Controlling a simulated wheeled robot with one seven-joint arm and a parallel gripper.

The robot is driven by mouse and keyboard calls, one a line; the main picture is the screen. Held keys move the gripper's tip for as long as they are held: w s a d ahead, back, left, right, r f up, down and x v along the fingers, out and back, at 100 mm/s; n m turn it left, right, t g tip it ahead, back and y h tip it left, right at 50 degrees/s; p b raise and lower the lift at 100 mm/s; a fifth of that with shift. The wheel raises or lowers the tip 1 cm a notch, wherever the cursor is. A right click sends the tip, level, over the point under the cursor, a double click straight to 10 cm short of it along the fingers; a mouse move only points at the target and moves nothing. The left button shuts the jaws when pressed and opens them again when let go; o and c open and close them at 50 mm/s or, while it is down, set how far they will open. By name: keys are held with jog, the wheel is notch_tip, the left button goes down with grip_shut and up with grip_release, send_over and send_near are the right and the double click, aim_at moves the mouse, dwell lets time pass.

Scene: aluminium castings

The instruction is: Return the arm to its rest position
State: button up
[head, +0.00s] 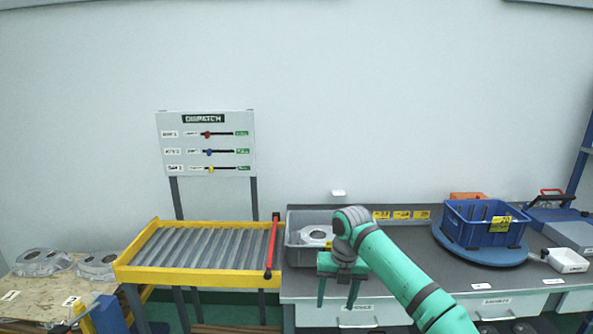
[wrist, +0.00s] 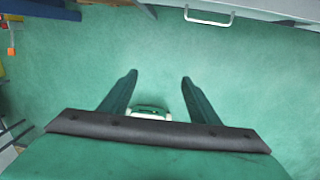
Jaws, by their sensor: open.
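My green arm reaches in from the lower right in the head view. My gripper (head: 338,292) hangs from its end, pointing down in front of the workbench edge, beside a grey bin. In the wrist view my gripper (wrist: 158,78) shows two green fingers spread apart with nothing between them. Green floor (wrist: 150,45) lies below the fingers. A small green and white item (wrist: 150,112) shows behind the fingers, too unclear to name.
A grey bin (head: 292,250) holding a casting (head: 316,235) stands on the workbench (head: 400,236). A roller conveyor (head: 200,250) with a red bar (head: 271,248) is at left. A blue crate (head: 470,226) sits on a blue turntable (head: 452,250). Castings (head: 42,262) lie far left.

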jog(key=s+a+f+m+t+y, duration=0.25)
jog(key=a+f+m, duration=0.25)
jog(key=a, duration=0.8)
jog(key=s+a+f+m+t+y, duration=0.25)
jog(key=a+f+m+y, duration=0.2)
jog(key=a, duration=0.75)
jog(key=s+a+f+m+t+y, duration=0.25)
jog(key=a+f+m, duration=0.25)
jog(key=a, duration=0.8)
jog(key=s+d+f+m+t+h, duration=0.2)
jog(key=s+d+f+m, duration=0.1)
jog(key=s+d+m, duration=0.4)
jog(key=s+d+f+m+t+h, duration=0.25)
jog(key=s+m, duration=0.25)
jog(key=s, duration=0.4)
jog(key=s+d+f+m+t+h, duration=0.25)
jog(key=s+d+m, duration=0.3)
jog(key=s, duration=0.35)
jog(key=s+d+r+m+h, duration=0.1)
jog(key=s+d+r, duration=0.3)
jog(key=s, duration=0.6)
jog(key=s+d+r+m+h, duration=0.2)
jog(key=s+d+r, duration=0.2)
jog(key=s+d, duration=0.4)
jog(key=shift+s+r+m, duration=0.15)
jog(key=shift+s+m, duration=0.15)
jog(key=shift+s, duration=0.65)
jog(key=shift+w+d, duration=0.1)
